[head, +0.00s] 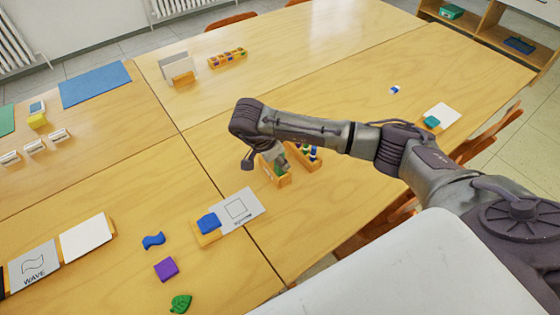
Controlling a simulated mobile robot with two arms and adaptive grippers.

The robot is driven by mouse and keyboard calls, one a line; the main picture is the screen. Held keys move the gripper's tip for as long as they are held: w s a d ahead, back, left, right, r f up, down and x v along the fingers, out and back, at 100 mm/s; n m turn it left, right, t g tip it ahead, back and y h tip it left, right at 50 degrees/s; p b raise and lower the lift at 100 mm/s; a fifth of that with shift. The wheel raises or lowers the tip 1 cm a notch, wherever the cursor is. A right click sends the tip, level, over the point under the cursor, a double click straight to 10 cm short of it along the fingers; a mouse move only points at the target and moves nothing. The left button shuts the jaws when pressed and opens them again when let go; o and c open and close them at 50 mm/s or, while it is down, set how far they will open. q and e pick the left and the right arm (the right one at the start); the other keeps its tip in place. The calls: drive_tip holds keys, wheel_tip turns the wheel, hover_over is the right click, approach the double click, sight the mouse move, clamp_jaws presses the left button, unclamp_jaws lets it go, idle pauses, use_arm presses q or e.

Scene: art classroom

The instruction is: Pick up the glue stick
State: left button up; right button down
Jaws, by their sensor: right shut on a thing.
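My right arm reaches in from the right, its wrist bent down over the middle of the table. My right gripper (278,161) is shut at a small wooden holder (284,181). A green bit shows at its fingertips, which I take for the glue stick; it is small and mostly hidden, and I cannot tell whether it is clear of the holder. Just right of it is a second wooden rack (317,163) with small upright blue, green and white pieces. My left gripper is out of view.
A card with a square (237,208) and a blue block (208,222) lie left of the gripper. Nearby are a blue wave (153,241), purple square (166,269) and green leaf (181,303). A small blue-white item (395,90) lies farther back.

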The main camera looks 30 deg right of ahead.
drive_tip(key=r+p, duration=0.2)
drive_tip(key=r, duration=0.1)
drive_tip(key=shift+s+d+r, duration=0.15)
drive_tip(key=shift+d+r, duration=0.05)
drive_tip(key=shift+d, duration=0.15)
drive_tip(key=s+d+r+p, duration=0.5)
drive_tip(key=s+d+r, duration=0.1)
drive_tip(key=d, duration=0.2)
drive_tip(key=shift+s+d, duration=0.35)
drive_tip(key=shift+s, duration=0.05)
